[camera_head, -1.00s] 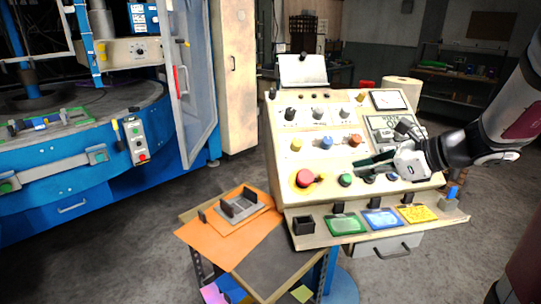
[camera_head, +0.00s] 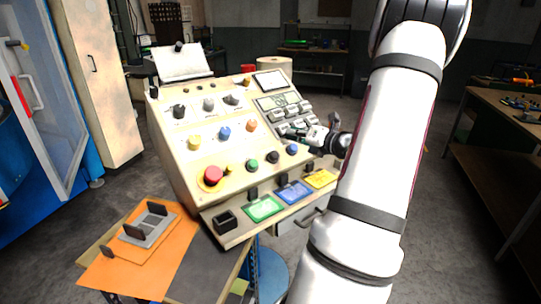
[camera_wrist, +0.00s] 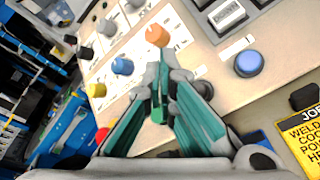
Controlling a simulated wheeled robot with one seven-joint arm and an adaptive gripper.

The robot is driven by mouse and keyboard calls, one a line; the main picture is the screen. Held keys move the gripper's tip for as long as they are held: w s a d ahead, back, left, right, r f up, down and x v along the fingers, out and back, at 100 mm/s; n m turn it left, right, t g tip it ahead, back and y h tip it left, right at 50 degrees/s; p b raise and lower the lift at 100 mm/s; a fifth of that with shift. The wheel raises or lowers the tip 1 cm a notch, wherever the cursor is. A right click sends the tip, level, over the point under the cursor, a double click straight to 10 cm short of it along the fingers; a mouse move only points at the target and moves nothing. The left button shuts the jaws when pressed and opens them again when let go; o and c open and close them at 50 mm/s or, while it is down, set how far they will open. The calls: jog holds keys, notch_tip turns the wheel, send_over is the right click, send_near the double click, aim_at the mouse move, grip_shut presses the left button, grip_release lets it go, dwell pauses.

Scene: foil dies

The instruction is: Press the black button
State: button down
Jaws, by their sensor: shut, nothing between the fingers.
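The black button (camera_head: 272,158) is in the lower row of the sloped control panel (camera_head: 180,168), between the green button (camera_head: 252,165) and the blue button (camera_head: 292,149). In the wrist view a dark round shape (camera_wrist: 204,90), likely the black button, shows partly behind the right finger. My gripper (camera_wrist: 163,76) is shut and empty, its teal-sided fingers together over the panel. In the head view my gripper (camera_head: 312,134) is at the panel's right side, near the keypad, right of and above the black button. Contact with the panel cannot be told.
A red mushroom button (camera_head: 213,174) is left of the green one. A ledge with green, blue and yellow cards (camera_head: 320,179) juts out below. A workbench (camera_head: 500,115) stands at right.

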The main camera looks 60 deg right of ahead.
aim_at(274, 156)
jog(key=shift+w+d+f+b, duration=0.25)
jog(key=shift+w+f+b, duration=0.55)
jog(key=shift+f+b, duration=0.3)
jog(key=shift+w+d+f+b, duration=0.3)
jog(key=shift+w+f+b, duration=0.55)
jog(key=shift+f, duration=0.45)
jog(key=shift+w+d+f+b, duration=0.25)
jog(key=shift+w+f+b, duration=0.5)
jog(key=shift+f+b, duration=0.4)
jog(key=shift+f, duration=0.2)
jog(key=shift+w+d+f, duration=0.1)
jog(key=shift+w+f, duration=0.1)
jog(key=shift+w+f+b, duration=0.3)
jog(key=shift+f, duration=0.15)
jog(key=shift+r, duration=0.1)
jog(key=shift+s+r+p, duration=0.5)
jog(key=shift+r+p, duration=0.2)
jog(key=shift+p, duration=0.05)
